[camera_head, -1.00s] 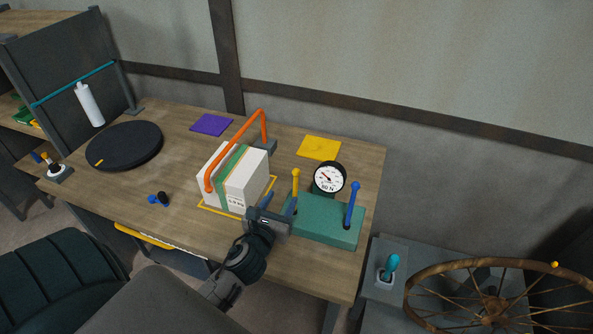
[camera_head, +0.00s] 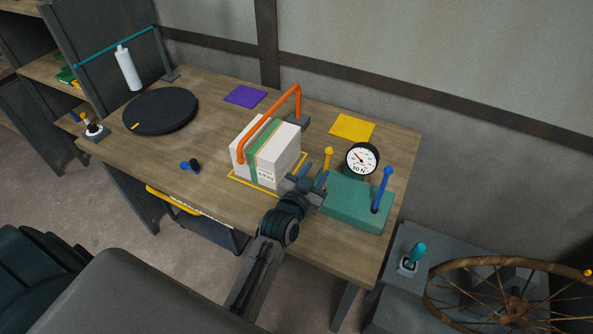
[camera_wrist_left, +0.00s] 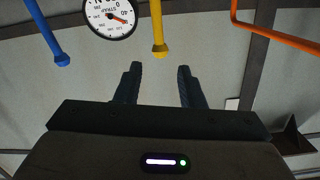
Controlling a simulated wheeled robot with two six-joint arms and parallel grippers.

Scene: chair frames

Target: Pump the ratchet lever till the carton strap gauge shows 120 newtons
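My left gripper (camera_head: 306,178) is between the carton and the yellow lever. In the left wrist view its fingers (camera_wrist_left: 158,84) are apart and empty, with the yellow lever's knob (camera_wrist_left: 159,51) beyond the tips. My right gripper is out of view.
An orange bar (camera_head: 275,118) arches over the carton. A yellow pad (camera_head: 352,127), a purple pad (camera_head: 245,95), a black disc (camera_head: 160,110) and a small blue-and-black item (camera_head: 191,166) lie on the bench. A spoked wheel (camera_head: 510,300) is at the lower right.

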